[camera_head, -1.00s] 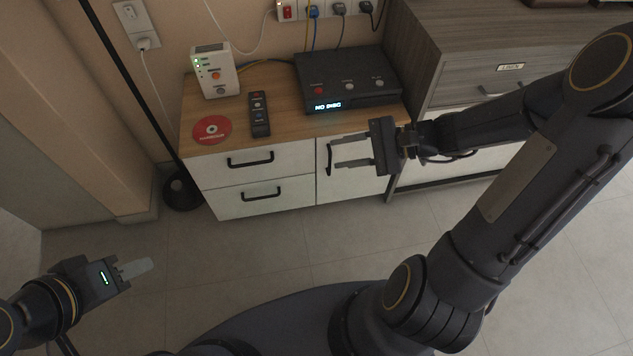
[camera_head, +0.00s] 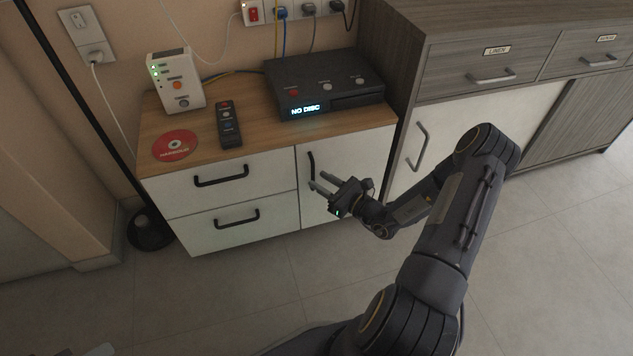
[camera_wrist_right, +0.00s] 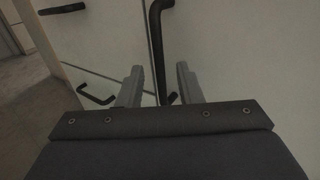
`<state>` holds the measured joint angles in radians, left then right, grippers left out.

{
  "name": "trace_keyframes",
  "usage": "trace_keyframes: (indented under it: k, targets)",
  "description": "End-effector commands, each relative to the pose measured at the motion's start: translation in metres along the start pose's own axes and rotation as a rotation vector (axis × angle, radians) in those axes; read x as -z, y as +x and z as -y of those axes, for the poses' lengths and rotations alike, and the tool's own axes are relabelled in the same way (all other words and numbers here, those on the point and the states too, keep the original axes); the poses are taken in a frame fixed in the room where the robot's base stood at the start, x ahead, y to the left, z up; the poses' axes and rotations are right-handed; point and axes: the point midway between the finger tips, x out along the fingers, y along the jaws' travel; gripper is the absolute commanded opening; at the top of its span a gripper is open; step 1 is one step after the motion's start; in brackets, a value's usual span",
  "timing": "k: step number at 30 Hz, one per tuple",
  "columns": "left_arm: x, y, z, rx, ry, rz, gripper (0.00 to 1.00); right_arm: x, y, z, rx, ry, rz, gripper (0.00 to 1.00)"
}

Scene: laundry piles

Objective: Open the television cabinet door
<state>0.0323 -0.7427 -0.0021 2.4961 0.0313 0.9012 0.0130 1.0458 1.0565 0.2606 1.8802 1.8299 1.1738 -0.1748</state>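The television cabinet (camera_head: 270,246) has a wood top and a white door (camera_head: 350,165) on its right side. The door looks shut. Its black vertical handle (camera_head: 311,166) is near the door's left edge. My right gripper (camera_head: 318,182) is in front of the door, fingers pointing at the handle's lower part. In the right wrist view, the open fingers (camera_wrist_right: 158,85) stand one on each side of the handle (camera_wrist_right: 156,45), with gaps on both sides. I cannot tell how deep the handle sits between them. Only a pale sliver, likely my left gripper, shows at the bottom left edge.
Two drawers with black handles (camera_head: 221,177) are left of the door. A disc player (camera_head: 325,85), a remote (camera_head: 228,124), a red disc (camera_head: 175,145) and a white device (camera_head: 176,82) stand on top. A grey sideboard (camera_head: 450,75) adjoins on the right. The floor in front is clear.

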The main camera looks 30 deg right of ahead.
Motion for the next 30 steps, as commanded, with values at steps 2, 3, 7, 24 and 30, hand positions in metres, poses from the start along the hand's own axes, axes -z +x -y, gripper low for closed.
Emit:
trace_keyframes:
  k: [2, 3, 7, 24, 30]
  targets:
    - [-0.002, 0.004, 0.002, 0.0, 0.0, 0.0, 0.36, 0.002, 0.011, 0.0, -0.002, -0.002, 0.001, 0.32]
    - [-0.003, 0.005, 0.002, 0.0, 0.0, 0.0, 0.36, 0.001, 0.015, 0.0, -0.002, -0.002, 0.001, 0.32]
    - [-0.003, 0.006, 0.003, 0.0, 0.0, 0.0, 0.36, 0.0, 0.022, 0.0, 0.0, -0.001, 0.0, 0.32]
    - [-0.003, 0.006, 0.003, 0.0, 0.0, 0.0, 0.36, 0.0, 0.022, 0.0, -0.001, 0.0, -0.001, 0.0]
    - [-0.003, 0.006, 0.003, 0.0, 0.0, 0.0, 0.36, 0.0, 0.022, 0.0, -0.001, 0.0, -0.001, 0.0]
